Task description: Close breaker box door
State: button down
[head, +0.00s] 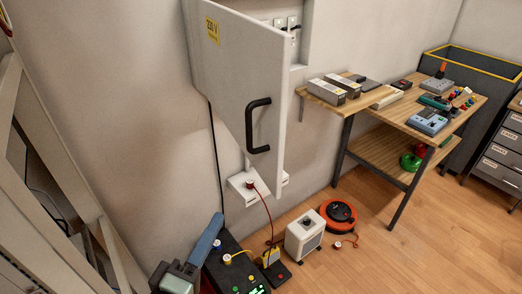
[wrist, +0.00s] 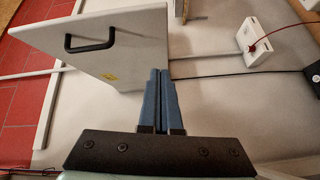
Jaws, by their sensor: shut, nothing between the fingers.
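The breaker box door (head: 235,75) is a white panel with a black handle (head: 259,125) and a yellow 220 V label (head: 212,31). It stands open, swung out from the wall. Part of the box (head: 300,40) with its switches shows behind its upper right edge. In the wrist view the door (wrist: 135,55) appears sideways, with its handle (wrist: 90,39) at upper left. My gripper (head: 215,222) is low and left of the door in the head view. In the wrist view its blue fingers (wrist: 160,72) are together and empty, overlapping the door's edge; contact cannot be told.
Below the door are a white wall socket (head: 248,186) with a red cable, a black unit (head: 236,268), a white box (head: 304,236) and an orange reel (head: 339,214). A wooden bench (head: 385,152) with devices stands right. A pale frame (head: 45,140) stands left.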

jog(key=s+n+p, duration=0.1)
jog(key=s+n, duration=0.1)
jog(key=p, duration=0.3)
send_near(263, 175)
jog(key=w+a, duration=0.2)
jog(key=w, duration=0.2)
jog(key=d, duration=0.1)
jog(key=w+d+p, duration=0.1)
jog(key=shift+w+d+r+h, duration=0.1)
jog(key=shift+w+d+h, duration=0.05)
jog(key=shift+d+h, duration=0.15)
jog(key=shift+w+d, duration=0.2)
jog(key=shift+d, duration=0.3)
